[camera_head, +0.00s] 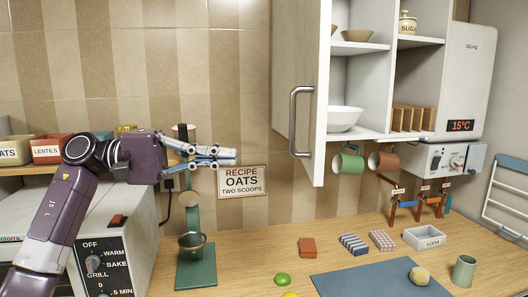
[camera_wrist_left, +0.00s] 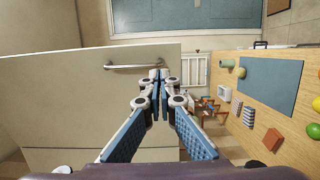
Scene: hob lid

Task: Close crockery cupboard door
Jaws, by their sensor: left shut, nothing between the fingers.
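The crockery cupboard door (camera_head: 295,55) stands open, swung outward from the left side of the cupboard (camera_head: 367,85). Its metal bar handle (camera_head: 294,122) is near the free edge, on the face turned toward my left gripper (camera_head: 236,157). That gripper is shut and empty, its fingers pointing right, left of the door in the head view. In the left wrist view the door (camera_wrist_left: 60,95) fills the left side, with its handle (camera_wrist_left: 135,67) close to the fingertips (camera_wrist_left: 160,75) in the picture; I cannot tell whether they touch. My right gripper is not in view.
Inside the cupboard are bowls (camera_head: 344,118) and a sugar jar (camera_head: 407,23). Green and brown mugs (camera_head: 347,166) hang below it. The counter (camera_head: 240,270) holds a green stand (camera_head: 196,265), small blocks, a soda tray (camera_head: 424,238) and a blue mat (camera_head: 365,280). An oven (camera_head: 130,215) stands at left.

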